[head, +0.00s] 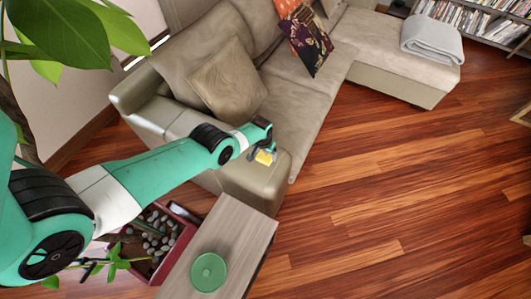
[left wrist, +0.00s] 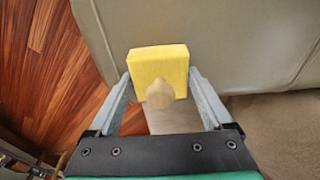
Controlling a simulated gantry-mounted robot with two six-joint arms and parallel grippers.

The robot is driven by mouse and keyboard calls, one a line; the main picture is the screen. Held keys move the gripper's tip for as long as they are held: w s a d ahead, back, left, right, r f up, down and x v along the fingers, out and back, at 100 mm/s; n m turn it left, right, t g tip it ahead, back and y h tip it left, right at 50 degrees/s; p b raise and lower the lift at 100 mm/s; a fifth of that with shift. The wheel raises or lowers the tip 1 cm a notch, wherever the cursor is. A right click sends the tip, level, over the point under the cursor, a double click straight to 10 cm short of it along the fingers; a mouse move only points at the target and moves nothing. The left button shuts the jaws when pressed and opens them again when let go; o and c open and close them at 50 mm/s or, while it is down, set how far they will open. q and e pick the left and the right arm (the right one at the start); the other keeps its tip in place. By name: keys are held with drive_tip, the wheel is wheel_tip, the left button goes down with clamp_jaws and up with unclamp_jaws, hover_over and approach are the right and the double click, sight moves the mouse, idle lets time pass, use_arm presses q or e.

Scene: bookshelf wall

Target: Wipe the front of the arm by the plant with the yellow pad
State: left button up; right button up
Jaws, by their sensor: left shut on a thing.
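The yellow pad (head: 265,157) is in my left gripper (head: 261,152), in front of the end of the sofa arm (head: 243,187) on the plant side. In the left wrist view the pad (left wrist: 160,62) is a square yellow block with a round wooden knob (left wrist: 160,95). The fingers of my left gripper (left wrist: 160,99) are on either side of the knob, shut on the pad. The beige sofa arm (left wrist: 215,35) lies beyond and right of the pad; whether they touch I cannot tell. My right gripper is not in view.
A large-leaved plant (head: 70,35) fills the upper left, and a red planter with pebbles (head: 184,213) stands below my arm. A wooden side table (head: 233,238) holding a green disc (head: 208,272) is close to the sofa arm.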

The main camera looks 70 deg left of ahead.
use_arm(q)
drive_tip(key=shift+w+d, duration=0.2)
drive_tip(key=shift+d, duration=0.15)
drive_tip(key=r+p, duration=0.3)
drive_tip(key=shift+w+a+r, duration=0.15)
drive_tip(key=shift+w+r, duration=0.05)
drive_tip(key=shift+r, duration=0.05)
wheel_tip(320, 180, up, 5)
drive_tip(key=p, duration=0.4)
drive_tip(key=shift+f+p, duration=0.2)
drive_tip(key=shift+p, duration=0.1)
drive_tip(key=shift+s, duration=0.1)
